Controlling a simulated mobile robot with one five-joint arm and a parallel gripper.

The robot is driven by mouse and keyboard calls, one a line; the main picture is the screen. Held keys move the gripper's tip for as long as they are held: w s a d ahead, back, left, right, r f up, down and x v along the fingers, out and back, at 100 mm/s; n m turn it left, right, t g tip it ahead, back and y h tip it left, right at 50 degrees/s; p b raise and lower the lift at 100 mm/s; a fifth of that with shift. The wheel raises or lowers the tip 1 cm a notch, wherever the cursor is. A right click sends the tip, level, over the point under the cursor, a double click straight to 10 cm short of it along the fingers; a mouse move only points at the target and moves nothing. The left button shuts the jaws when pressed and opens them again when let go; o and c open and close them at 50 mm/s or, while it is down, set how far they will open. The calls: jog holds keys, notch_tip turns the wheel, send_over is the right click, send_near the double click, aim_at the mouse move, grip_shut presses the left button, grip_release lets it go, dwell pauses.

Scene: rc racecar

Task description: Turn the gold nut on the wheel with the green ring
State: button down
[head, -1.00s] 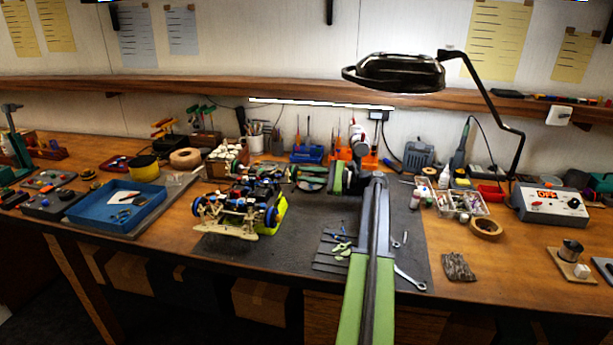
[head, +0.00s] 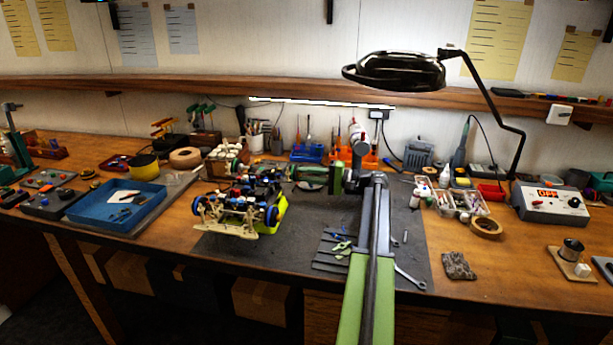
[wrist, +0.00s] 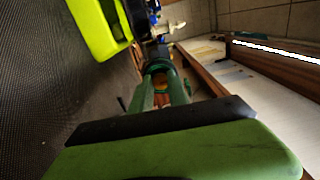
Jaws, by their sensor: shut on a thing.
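The RC car (head: 240,208) stands on the dark mat, with blue wheels at its near side and a yellow-green body edge. My gripper (head: 296,172) reaches left to the car's far right side. In the wrist view my gripper (wrist: 161,84) has its two green fingers closed around the gold nut (wrist: 160,84). The green ring (wrist: 158,66) of the wheel shows just beyond the fingertips. The fingers and ring hide most of the nut and wheel. The yellow-green body edge (wrist: 103,28) is also in the wrist view, left of the fingers.
A blue tray (head: 118,228) lies left of the car. A wrench (head: 408,278) and small green tools (head: 340,246) lie on the mat (head: 300,240) to the right. An orange holder (head: 368,158) stands behind my arm, and a lamp (head: 400,75) hangs above.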

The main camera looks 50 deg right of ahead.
jog(key=shift+n, duration=0.5)
jog(key=c, duration=1.3)
grip_release()
jog(key=shift+o, duration=0.2)
jog(key=v, duration=1.7)
jog(key=shift+s, duration=0.15)
jog(key=shift+s+d, duration=0.1)
jog(key=shift+f, duration=0.1)
